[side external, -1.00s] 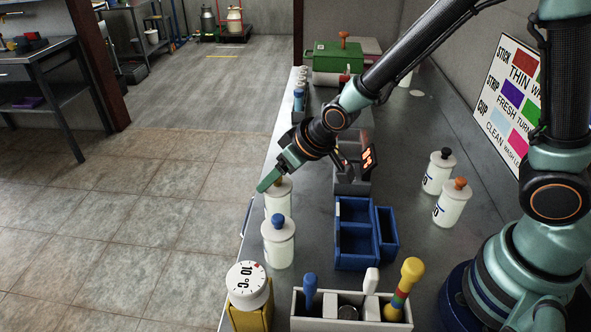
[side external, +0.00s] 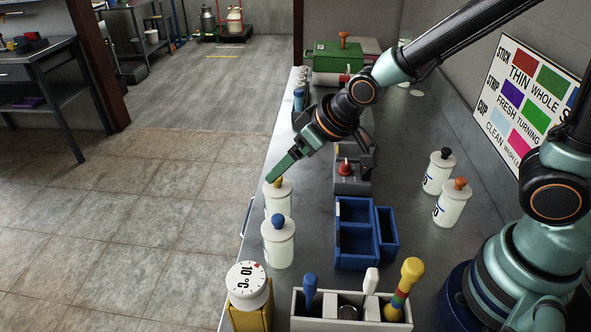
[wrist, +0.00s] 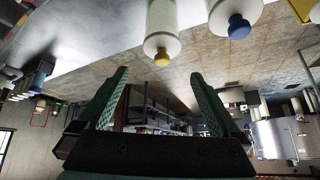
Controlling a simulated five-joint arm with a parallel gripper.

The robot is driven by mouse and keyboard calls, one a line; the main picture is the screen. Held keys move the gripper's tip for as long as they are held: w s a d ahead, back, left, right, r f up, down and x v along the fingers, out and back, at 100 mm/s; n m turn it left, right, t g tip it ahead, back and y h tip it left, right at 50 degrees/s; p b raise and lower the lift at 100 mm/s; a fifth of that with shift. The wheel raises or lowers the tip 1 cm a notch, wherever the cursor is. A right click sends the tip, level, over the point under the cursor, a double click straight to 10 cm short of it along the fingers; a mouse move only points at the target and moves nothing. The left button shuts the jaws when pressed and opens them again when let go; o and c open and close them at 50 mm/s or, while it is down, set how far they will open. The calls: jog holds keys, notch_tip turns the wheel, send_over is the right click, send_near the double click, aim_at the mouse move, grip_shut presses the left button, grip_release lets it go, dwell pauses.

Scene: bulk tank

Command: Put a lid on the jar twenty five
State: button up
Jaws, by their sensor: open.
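Two white jars stand at the bench's left edge, one with a yellow-knobbed lid (side external: 279,203) and one with a blue-knobbed lid (side external: 278,243). Two more stand at right, with black (side external: 438,172) and orange (side external: 452,203) knobs. Their labels are only partly visible, so I cannot tell which is twenty five. My gripper (side external: 267,179) is at the yellow knob's height in the side view. In the wrist view my gripper (wrist: 160,75) is open, with nothing between its fingers. The yellow-knobbed jar (wrist: 162,28) and the blue-knobbed jar (wrist: 236,10) show beyond them.
A blue divided tray (side external: 356,262) lies mid-bench. A grey holder (side external: 300,318) with several tools and a yellow-based 10 °C dial (side external: 249,285) are at the front. A grey device with a red knob (side external: 346,167) stands behind the tray. A green box (side external: 335,62) is at the back.

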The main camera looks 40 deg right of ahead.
jog(key=v, duration=0.6)
jog(key=s+d+r+m+h, duration=0.1)
jog(key=s+d+r, duration=0.1)
jog(key=d, duration=0.4)
jog(key=s+d+r+m+g+h, duration=0.1)
jog(key=s+d+r, duration=0.2)
jog(key=s+d, duration=0.2)
jog(key=shift+d+r+m, duration=0.2)
jog(key=shift+d+m, duration=0.2)
jog(key=shift+d, duration=0.2)
jog(key=shift+s, duration=0.1)
dwell(0.7)
